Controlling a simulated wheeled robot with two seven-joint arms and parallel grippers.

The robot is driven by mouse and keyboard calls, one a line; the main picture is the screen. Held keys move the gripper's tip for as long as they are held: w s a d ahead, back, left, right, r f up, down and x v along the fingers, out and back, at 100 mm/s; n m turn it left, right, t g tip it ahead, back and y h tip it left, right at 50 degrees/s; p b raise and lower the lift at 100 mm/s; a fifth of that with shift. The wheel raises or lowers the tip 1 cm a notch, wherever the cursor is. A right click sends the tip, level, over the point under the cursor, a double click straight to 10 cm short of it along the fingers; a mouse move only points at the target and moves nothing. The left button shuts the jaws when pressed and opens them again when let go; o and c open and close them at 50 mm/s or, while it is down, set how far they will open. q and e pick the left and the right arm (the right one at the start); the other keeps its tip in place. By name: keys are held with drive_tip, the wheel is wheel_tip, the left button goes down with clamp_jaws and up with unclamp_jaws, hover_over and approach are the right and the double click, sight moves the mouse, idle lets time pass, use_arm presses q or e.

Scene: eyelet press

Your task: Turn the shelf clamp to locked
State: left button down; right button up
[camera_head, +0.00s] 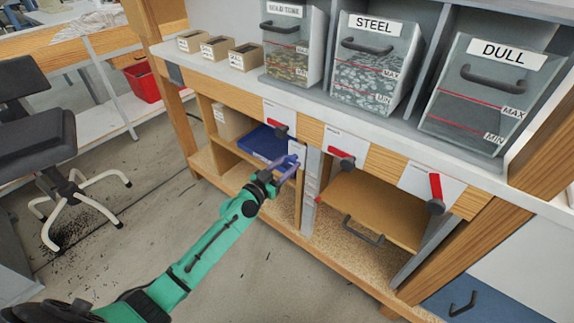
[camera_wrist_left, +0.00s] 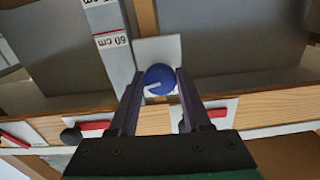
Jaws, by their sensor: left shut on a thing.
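The shelf clamp is a round blue knob (camera_wrist_left: 160,74) with a white mark, on a white plate (camera_wrist_left: 171,48), seen in the wrist view. The mark points to the left and slightly down there. My left gripper (camera_head: 298,159) reaches the front of the bench in the head view. In the wrist view its two fingers (camera_wrist_left: 158,88) stand on either side of the knob and are shut on it. In the head view the fingers hide most of the knob. The plate's lettering cannot be read. My right gripper is not in view.
A post with a red-marked scale (camera_head: 310,175) stands beside the gripper. A wooden shelf (camera_head: 375,205) with a dark handle is to the right. Red levers (camera_head: 436,188) line the bench front. Bins labelled STEEL (camera_head: 376,65) and DULL (camera_head: 485,95) stand above.

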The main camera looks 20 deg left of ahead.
use_arm(q)
drive_tip(key=shift+n, duration=0.9)
drive_tip(key=n, duration=0.2)
drive_tip(key=shift+n, duration=0.4)
drive_tip(key=n, duration=0.3)
drive_tip(key=shift+n, duration=0.4)
drive_tip(key=n, duration=0.4)
drive_tip(key=shift+d, duration=0.1)
drive_tip(key=shift+n, duration=1.6)
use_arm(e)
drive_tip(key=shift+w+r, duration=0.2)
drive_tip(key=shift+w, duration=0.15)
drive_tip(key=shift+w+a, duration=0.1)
use_arm(q)
drive_tip(key=shift+c, duration=1.8)
unclamp_jaws()
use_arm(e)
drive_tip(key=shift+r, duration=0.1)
